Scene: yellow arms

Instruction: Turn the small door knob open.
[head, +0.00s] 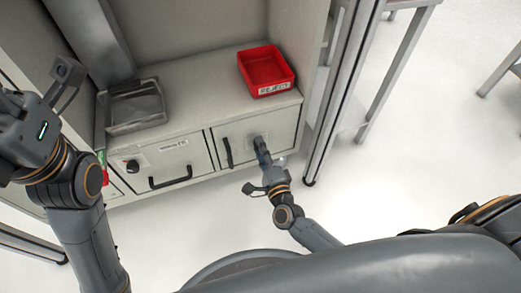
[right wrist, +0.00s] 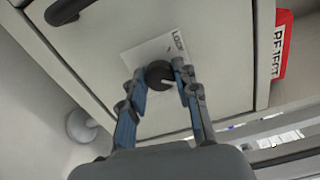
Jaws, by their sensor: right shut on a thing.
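The small round black knob (right wrist: 158,74) sits on a white label plate (right wrist: 150,52) marked "LOCK" on the right cabinet door (head: 257,132). A pale pointer mark on the knob slants toward the lower right in the right wrist view. My right gripper (right wrist: 160,82) has its two blue-grey fingers on either side of the knob, shut on it. In the head view my right gripper (head: 260,143) reaches the door front and hides the knob. My left gripper (head: 20,105) is raised at the left, away from the door; its fingers are not clear.
A black bar handle (head: 227,152) is left of the knob on the same door. The left door has another black knob (head: 132,166) and a handle (head: 171,180). A red REJECT bin (head: 266,72) and a grey tray (head: 136,108) stand on top. A metal post (head: 340,95) rises at right.

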